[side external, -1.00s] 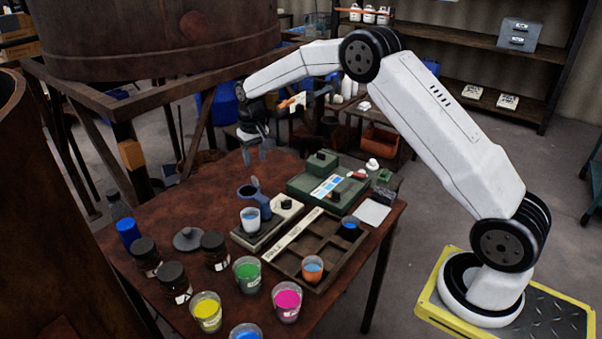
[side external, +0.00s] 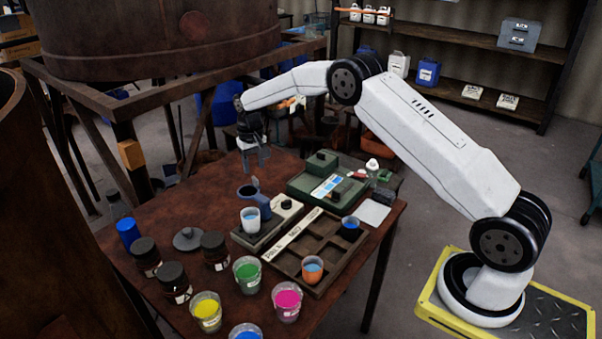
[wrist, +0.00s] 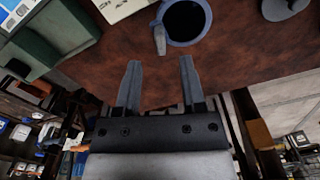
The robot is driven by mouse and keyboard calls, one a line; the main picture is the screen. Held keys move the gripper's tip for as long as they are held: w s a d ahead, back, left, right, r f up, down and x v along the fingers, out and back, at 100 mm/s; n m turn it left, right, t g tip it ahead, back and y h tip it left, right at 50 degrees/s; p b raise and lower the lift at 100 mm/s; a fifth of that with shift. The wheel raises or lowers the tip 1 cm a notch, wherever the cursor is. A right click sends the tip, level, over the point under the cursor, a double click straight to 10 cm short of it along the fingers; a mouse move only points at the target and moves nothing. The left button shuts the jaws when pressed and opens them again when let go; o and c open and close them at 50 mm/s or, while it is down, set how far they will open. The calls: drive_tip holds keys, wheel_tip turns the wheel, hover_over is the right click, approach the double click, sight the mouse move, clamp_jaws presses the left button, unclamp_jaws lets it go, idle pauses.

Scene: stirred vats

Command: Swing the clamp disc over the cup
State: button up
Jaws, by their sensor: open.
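The clamp disc (side external: 247,191) is a blue-grey ring with a dark middle and a small upright tab. It sits behind the cup (side external: 250,219), beside it rather than over it. The cup is pale, holds blue liquid and stands on the stirrer plate. In the wrist view the clamp disc (wrist: 187,39) is at the top, with its tab (wrist: 159,40) pointing toward my fingers; the cup is not identifiable there. My gripper (side external: 254,166) is open and empty above the far table edge, behind the disc and apart from it. Its fingertips (wrist: 160,63) show below the tab in the wrist view.
A green box (side external: 325,187) stands right of the disc and shows at the left in the wrist view (wrist: 45,45). A wooden tray (side external: 300,262) lies in front. Dark jars (side external: 174,283) and paint cups (side external: 206,312) fill the front left. The table between gripper and disc is clear.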

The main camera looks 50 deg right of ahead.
sight(255, 177)
drive_tip(key=shift+f, duration=2.4)
clamp_jaws()
